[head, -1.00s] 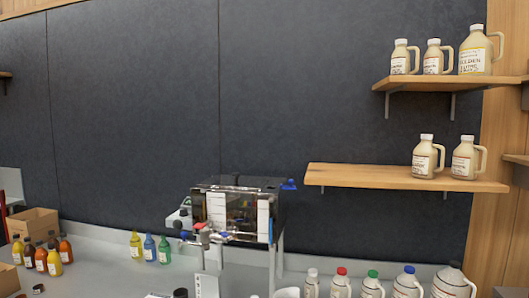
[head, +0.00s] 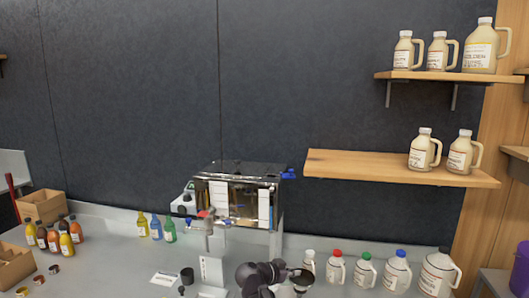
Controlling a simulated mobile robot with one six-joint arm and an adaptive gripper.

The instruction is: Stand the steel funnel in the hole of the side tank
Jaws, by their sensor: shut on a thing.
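The steel funnel (head: 302,281) shows at the bottom of the head view, with its round, dark mouth facing up and its lower part cut off or hidden. My dark gripper (head: 284,279) is at its left side, shut on it; the fingertips are hard to make out. The shiny steel evaporator (head: 237,193) stands behind on the counter, with taps at its front. A small pale box (head: 183,204) at its left end may be the side tank; I cannot see a hole in it. The funnel is in front of the evaporator and apart from it.
Several jugs with coloured caps (head: 364,271) stand right of the funnel. Small coloured bottles (head: 156,228) stand left of the evaporator. A dark cup (head: 187,275) and a white card stand (head: 211,270) are in front. The counter (head: 110,250) is clear at centre left.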

